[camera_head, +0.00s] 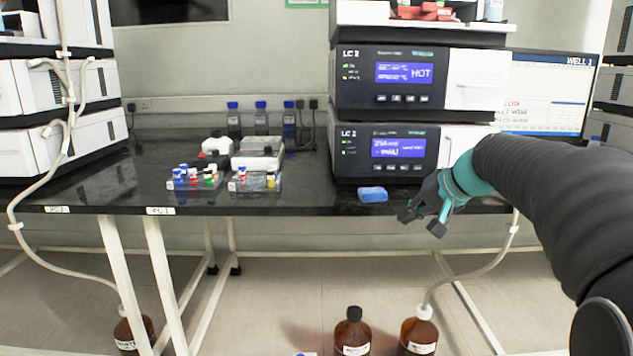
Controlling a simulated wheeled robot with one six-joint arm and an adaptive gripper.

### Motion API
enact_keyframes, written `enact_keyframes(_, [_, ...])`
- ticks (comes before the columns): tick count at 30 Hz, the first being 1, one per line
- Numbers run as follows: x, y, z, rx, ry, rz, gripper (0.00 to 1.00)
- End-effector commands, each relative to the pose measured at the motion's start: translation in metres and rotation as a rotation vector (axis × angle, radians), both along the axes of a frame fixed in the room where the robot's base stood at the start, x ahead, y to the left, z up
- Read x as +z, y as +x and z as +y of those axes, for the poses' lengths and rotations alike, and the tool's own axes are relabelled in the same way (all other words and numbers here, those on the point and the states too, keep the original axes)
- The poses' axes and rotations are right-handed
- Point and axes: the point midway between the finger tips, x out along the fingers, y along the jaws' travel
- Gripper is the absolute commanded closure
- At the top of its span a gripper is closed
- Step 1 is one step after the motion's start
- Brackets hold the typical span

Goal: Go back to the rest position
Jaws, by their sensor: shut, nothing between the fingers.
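My gripper (421,222) is shut and empty. It hangs in front of the bench's front edge, below the right instrument stack. It points down and to the left. My dark, sleeved arm reaches in from the right side of the picture and covers part of the bench's right end.
The black bench (300,200) holds a blue block (373,194), vial racks (197,178), a right instrument stack (388,149) and a monitor (543,92). Brown bottles (352,333) stand on the floor below. A tube (478,272) hangs at the right. The bench's middle front is clear.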

Motion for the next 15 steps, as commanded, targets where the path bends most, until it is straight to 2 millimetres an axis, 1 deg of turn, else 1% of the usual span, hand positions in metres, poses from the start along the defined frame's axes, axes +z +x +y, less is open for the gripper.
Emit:
enact_keyframes(1, [-0.013,-0.026,0.004,-0.007,-0.046,0.045,1.0])
enact_keyframes(2, [-0.023,-0.041,0.005,-0.012,-0.076,0.073,1.0])
enact_keyframes(3, [-0.034,-0.061,0.007,-0.015,-0.117,0.106,1.0])
enact_keyframes(5, [-0.05,-0.091,0.009,-0.019,-0.176,0.148,1.0])
enact_keyframes(6, [-0.06,-0.11,0.01,-0.017,-0.217,0.17,1.0])
enact_keyframes(12, [-0.097,-0.199,0.013,0.017,-0.404,0.231,1.0])
enact_keyframes(14, [-0.106,-0.223,0.013,0.036,-0.456,0.235,1.0])
enact_keyframes(15, [-0.111,-0.238,0.014,0.05,-0.489,0.234,1.0])
